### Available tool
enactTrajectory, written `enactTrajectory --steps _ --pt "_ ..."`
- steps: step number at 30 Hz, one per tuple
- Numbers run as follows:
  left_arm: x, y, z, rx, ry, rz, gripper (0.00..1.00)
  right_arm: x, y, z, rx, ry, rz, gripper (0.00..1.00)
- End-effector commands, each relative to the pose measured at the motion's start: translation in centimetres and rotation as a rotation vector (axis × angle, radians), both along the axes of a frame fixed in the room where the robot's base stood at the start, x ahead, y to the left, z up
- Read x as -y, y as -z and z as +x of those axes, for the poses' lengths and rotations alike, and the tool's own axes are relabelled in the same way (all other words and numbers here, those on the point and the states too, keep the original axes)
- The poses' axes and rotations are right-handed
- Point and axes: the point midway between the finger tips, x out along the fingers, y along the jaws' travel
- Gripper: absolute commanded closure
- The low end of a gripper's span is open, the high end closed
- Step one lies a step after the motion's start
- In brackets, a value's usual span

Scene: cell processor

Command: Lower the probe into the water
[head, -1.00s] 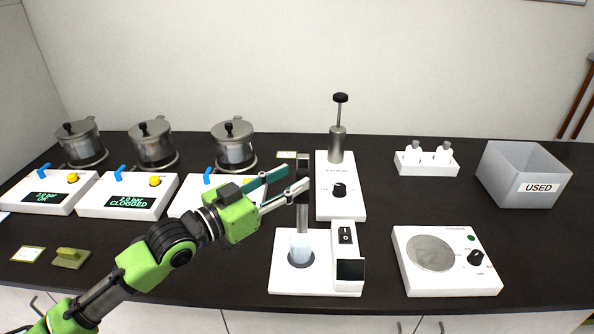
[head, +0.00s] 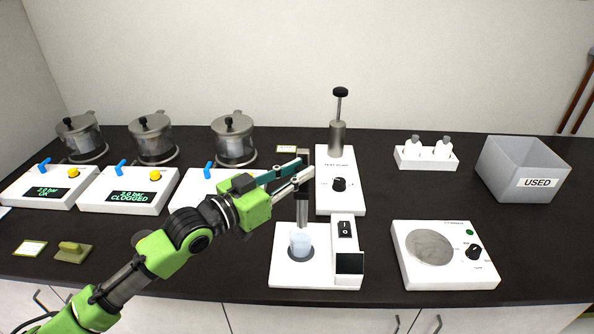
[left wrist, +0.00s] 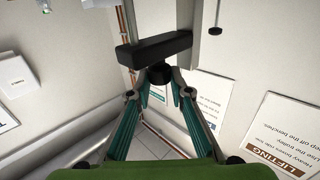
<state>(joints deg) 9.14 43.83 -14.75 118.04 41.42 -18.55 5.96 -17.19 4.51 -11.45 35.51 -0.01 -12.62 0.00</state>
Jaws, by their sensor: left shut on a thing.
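The probe stand (head: 285,275) is a white base with a beaker (head: 300,244) of pale water on it. I cannot tell whether the probe tip is in the water. My left gripper (head: 305,170) reaches in from the left to the top of this part. In the left wrist view, its teal fingers close on a round black knob (left wrist: 160,73) below a black bar (left wrist: 155,48). Fingers and arm partly hide the stand's top. My right gripper is not in view.
The stand has a rocker switch (head: 345,229) and dark screen (head: 350,263). Behind it is a white unit with a plunger (head: 337,138). A round-plate device (head: 445,280) stands right, a grey USED bin (head: 512,176) farther back. Several pots (head: 234,142) line the back left.

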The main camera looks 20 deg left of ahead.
Motion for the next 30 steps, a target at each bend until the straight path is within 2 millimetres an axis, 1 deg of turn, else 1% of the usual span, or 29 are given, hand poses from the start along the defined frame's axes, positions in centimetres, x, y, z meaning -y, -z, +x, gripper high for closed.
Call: enactTrajectory --steps 1,3,6,9,13,23,24,25,30 --pt "0.0 1.4 0.0 -0.004 0.000 0.001 1.00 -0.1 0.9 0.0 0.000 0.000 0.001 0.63" --pt "0.0 2.9 0.0 -0.004 0.000 0.000 1.00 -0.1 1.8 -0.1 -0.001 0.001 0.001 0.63" --pt "0.0 5.0 0.0 -0.003 0.000 0.001 1.00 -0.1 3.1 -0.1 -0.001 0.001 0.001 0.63" --pt "0.0 6.7 0.0 -0.003 0.000 0.001 1.00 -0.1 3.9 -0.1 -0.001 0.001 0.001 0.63" --pt "0.0 7.6 0.0 -0.002 0.000 0.001 1.00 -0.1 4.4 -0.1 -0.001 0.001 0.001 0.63" --pt "0.0 7.9 -0.1 -0.008 0.001 0.002 1.00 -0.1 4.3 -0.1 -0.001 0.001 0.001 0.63" --pt "0.0 7.9 -0.1 -0.009 0.001 0.003 0.70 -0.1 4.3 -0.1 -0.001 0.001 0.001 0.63" --pt "0.0 7.9 -0.1 -0.009 0.001 0.003 0.63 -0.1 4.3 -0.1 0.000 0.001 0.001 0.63" --pt "0.0 7.7 0.0 -0.005 0.000 0.002 0.63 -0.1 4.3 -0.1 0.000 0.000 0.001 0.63"
